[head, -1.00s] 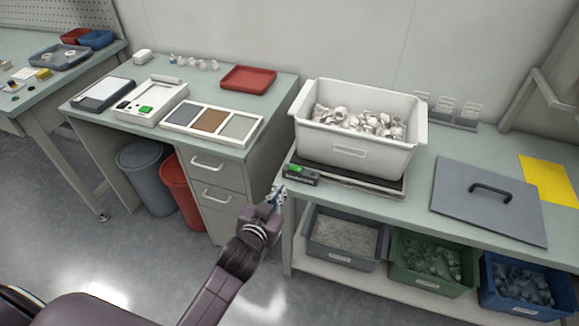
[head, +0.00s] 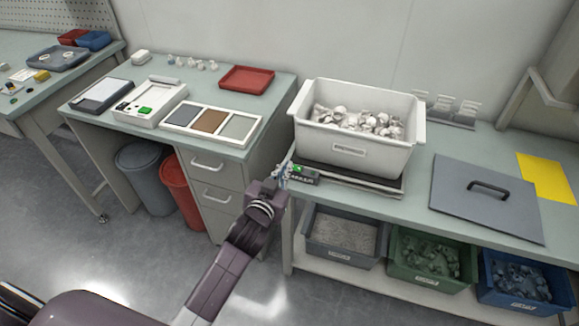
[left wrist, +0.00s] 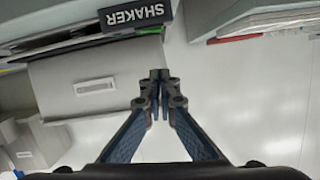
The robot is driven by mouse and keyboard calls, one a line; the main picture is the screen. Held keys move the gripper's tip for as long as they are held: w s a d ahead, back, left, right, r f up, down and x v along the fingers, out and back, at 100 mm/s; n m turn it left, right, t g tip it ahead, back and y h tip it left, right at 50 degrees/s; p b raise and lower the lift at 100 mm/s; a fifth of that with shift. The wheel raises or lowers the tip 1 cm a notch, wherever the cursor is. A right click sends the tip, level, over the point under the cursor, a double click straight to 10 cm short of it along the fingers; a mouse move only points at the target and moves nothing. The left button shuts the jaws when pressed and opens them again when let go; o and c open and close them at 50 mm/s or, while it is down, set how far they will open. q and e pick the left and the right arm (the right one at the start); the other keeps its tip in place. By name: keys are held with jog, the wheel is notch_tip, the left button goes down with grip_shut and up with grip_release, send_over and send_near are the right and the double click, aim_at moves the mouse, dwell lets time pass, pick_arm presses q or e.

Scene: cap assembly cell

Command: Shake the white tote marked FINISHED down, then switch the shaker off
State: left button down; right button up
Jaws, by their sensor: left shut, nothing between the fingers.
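The white tote (head: 352,150) stands on the shaker's dark plate (head: 350,180) on the right bench, full of pale caps. The label on its front is too small to read. The shaker's control box (head: 306,176) has a lit green part at the plate's front left corner; its SHAKER label (left wrist: 136,16) shows upside down in the left wrist view. My left gripper (head: 283,174) is shut and empty, just left of the control box; whether it touches it I cannot tell. It also shows shut in the left wrist view (left wrist: 158,76). My right gripper is out of view.
A grey lid (head: 486,200) with a handle lies right of the tote, beside a yellow sheet (head: 548,178). Grey, green and blue bins of parts stand on the shelf below. The left desk holds a sectioned tray (head: 211,126) and a red tray (head: 246,79).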

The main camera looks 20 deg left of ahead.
pick_arm(q)
send_over(296, 168)
jog(key=s+a, duration=0.1)
jog(key=s, duration=0.1)
jog(key=f, duration=0.1)
notch_tip(296, 168, down, 3)
jog(key=shift+s+a, duration=0.1)
jog(key=shift+s, duration=0.05)
jog(key=shift+a+f, duration=0.1)
jog(key=shift+f, duration=0.6)
